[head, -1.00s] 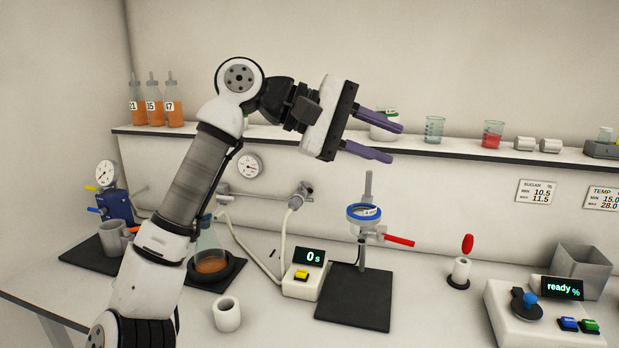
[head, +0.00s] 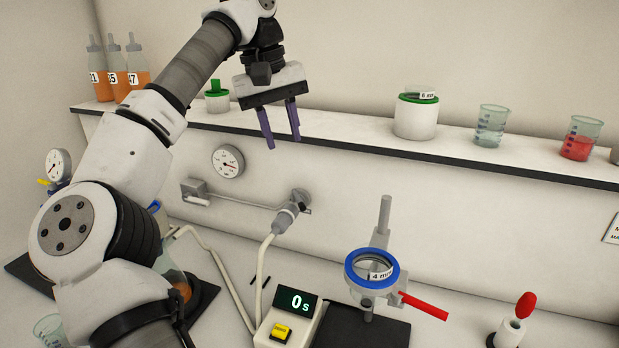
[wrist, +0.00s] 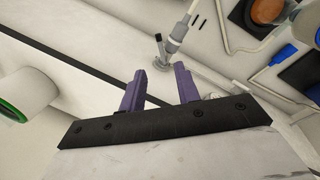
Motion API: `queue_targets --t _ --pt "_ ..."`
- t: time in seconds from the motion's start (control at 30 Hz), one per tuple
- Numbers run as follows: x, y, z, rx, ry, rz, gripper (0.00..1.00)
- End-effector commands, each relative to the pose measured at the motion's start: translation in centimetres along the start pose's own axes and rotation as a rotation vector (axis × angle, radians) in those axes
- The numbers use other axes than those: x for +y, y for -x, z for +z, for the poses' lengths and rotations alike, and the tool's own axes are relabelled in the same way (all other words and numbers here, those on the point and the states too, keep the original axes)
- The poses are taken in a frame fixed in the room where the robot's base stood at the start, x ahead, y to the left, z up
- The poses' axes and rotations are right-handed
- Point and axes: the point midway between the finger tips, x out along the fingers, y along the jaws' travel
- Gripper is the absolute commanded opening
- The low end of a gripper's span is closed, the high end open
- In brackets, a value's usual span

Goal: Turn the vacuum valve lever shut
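A grey wall valve (head: 293,205) with a pale hose below it is at the middle of the head view, at the end of a thin wall pipe. A small dark-tipped grey lever shows on this valve (wrist: 177,33) in the wrist view, but how it is turned is hard to tell. My gripper (head: 284,141) has two purple fingers, spread apart and empty. It points down, above the valve in the picture and apart from it. In the wrist view the valve lies beyond the gap between the fingertips (wrist: 160,70).
A round gauge (head: 228,161) hangs left of the valve. A shelf (head: 340,145) with a green-rimmed jar (head: 416,116) and beakers runs behind. Below stand a timer (head: 290,322) and a stand with a blue ring (head: 350,270) and red handle (head: 424,306).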

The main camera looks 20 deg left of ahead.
Motion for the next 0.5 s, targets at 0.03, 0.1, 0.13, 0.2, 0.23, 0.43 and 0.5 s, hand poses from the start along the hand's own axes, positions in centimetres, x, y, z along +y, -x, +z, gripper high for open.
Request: queue_targets --t 0.03,0.1,0.13,0.2,0.23,0.43,0.5 --pt "-0.1 0.0 0.0 0.000 0.001 -0.001 0.32" --pt "-0.1 -0.2 0.0 -0.001 0.000 -0.002 0.32" --pt "-0.1 -0.3 0.0 -0.001 0.000 -0.002 0.32" --pt "-0.1 -1.0 0.0 -0.003 -0.001 -0.001 0.32" --pt "-0.1 -1.4 0.0 -0.004 -0.001 0.000 0.32" --pt "-0.1 -4.9 0.0 -0.004 -0.002 -0.002 0.32" --pt "-0.1 -6.5 0.1 -0.004 -0.001 -0.002 0.32"
